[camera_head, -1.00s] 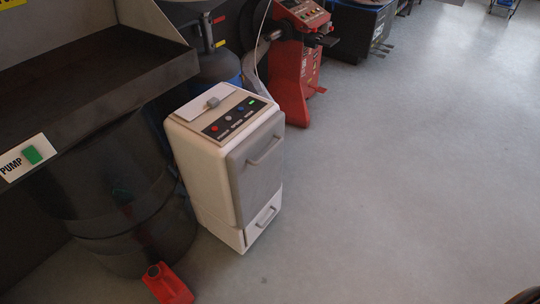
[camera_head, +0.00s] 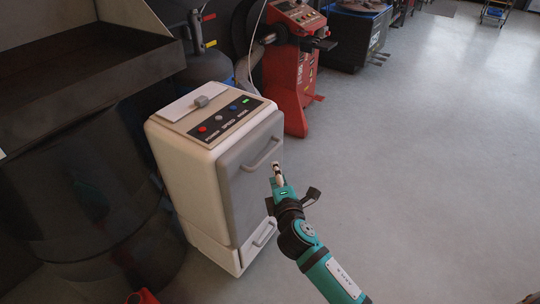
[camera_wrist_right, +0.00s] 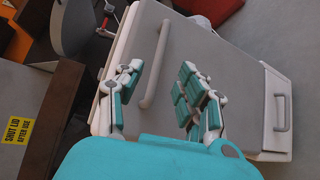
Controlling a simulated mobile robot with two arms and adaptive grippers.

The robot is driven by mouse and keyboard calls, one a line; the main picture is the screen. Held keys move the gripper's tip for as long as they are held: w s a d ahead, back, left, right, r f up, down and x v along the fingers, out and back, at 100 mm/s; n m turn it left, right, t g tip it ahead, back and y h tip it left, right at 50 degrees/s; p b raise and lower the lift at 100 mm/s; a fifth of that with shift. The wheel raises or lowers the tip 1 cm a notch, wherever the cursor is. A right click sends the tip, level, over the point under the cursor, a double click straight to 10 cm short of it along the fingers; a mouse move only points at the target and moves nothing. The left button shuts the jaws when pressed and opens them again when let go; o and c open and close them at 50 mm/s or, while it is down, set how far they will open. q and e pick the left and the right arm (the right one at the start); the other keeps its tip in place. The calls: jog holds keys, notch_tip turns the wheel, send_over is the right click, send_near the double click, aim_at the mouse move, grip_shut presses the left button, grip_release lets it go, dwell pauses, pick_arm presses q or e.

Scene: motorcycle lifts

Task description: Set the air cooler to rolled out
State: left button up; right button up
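The air cooler (camera_head: 185,185) is a white upright cabinet with a grey front panel, standing on the floor left of centre in the head view. Its top has a control strip with coloured buttons (camera_head: 225,117). The grey panel carries a bar handle (camera_head: 264,155); a lower white drawer has a smaller handle (camera_head: 265,233). My right gripper (camera_head: 277,172) is in front of the panel, close to the upper handle. In the right wrist view its fingers (camera_wrist_right: 160,92) are spread, with the upper handle (camera_wrist_right: 157,65) ahead between them, apparently not gripped. My left gripper is not in view.
A dark drum (camera_head: 85,190) and a dark tray bench (camera_head: 85,75) stand left of the cooler. A red machine (camera_head: 295,65) stands behind it. A red can (camera_head: 142,297) lies low at the left. The floor (camera_head: 430,150) to the right is open.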

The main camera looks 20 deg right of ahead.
aim_at(270, 152)
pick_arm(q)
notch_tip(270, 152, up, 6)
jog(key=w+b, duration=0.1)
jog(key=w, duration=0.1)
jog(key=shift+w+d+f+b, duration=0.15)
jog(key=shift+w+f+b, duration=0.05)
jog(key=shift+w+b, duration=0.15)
pick_arm(e)
jog(key=shift+w+d+f, duration=0.25)
jog(key=shift+w, duration=1.55)
jog(key=shift+w+d+f, duration=0.25)
jog(key=shift+w+f, duration=0.05)
jog(key=shift+w, duration=1.55)
jog(key=shift+w+d+f, duration=0.25)
jog(key=shift+w, duration=1.55)
grip_shut()
